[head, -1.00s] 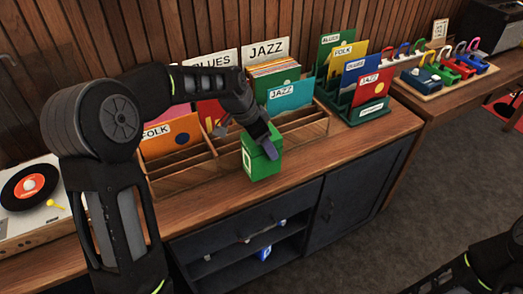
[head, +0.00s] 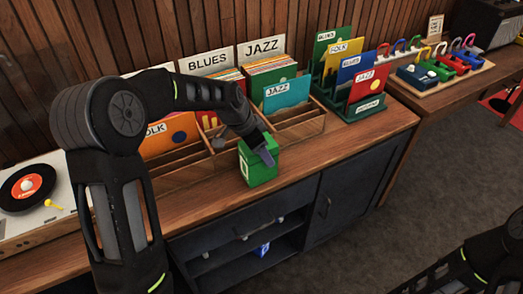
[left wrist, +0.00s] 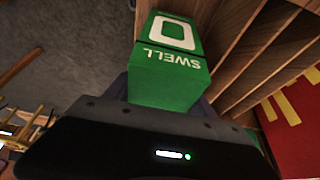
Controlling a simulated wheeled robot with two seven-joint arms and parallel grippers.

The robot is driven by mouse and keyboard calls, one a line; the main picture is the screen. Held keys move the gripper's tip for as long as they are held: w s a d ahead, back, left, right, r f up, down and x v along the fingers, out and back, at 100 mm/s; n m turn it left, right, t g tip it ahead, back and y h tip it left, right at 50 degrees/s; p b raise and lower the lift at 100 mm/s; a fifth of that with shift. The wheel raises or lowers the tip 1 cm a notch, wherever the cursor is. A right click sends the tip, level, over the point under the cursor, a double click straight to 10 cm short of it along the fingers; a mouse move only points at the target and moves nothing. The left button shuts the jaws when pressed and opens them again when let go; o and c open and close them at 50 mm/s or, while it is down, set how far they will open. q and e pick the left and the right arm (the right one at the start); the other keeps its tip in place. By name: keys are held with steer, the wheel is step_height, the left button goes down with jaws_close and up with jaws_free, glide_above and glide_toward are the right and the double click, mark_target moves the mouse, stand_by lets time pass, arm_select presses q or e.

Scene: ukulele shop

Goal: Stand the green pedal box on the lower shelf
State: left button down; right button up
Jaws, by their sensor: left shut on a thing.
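The green pedal box (head: 256,167) is upright at the front edge of the wooden counter, before the record bins. In the left wrist view the green box (left wrist: 168,72) shows a white round mark and the word SWELL. My left gripper (head: 264,152) is shut on the box from above; its fingers are mostly hidden in the left wrist view. I cannot tell whether the box's base touches the counter. My right gripper is out of view.
A wooden record bin (head: 185,170) and a green record rack (head: 350,108) stand behind the box. A turntable (head: 35,200) is at the left. A closed cabinet door (head: 345,200) is right of the open shelves.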

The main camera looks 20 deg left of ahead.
arm_select(q)
steer(key=shift+c, duration=1.6)
jaws_free()
steer(key=shift+r, duration=0.1)
steer(key=b+v, duration=0.1)
steer(key=v, duration=1.1)
steer(key=shift+d, duration=0.1)
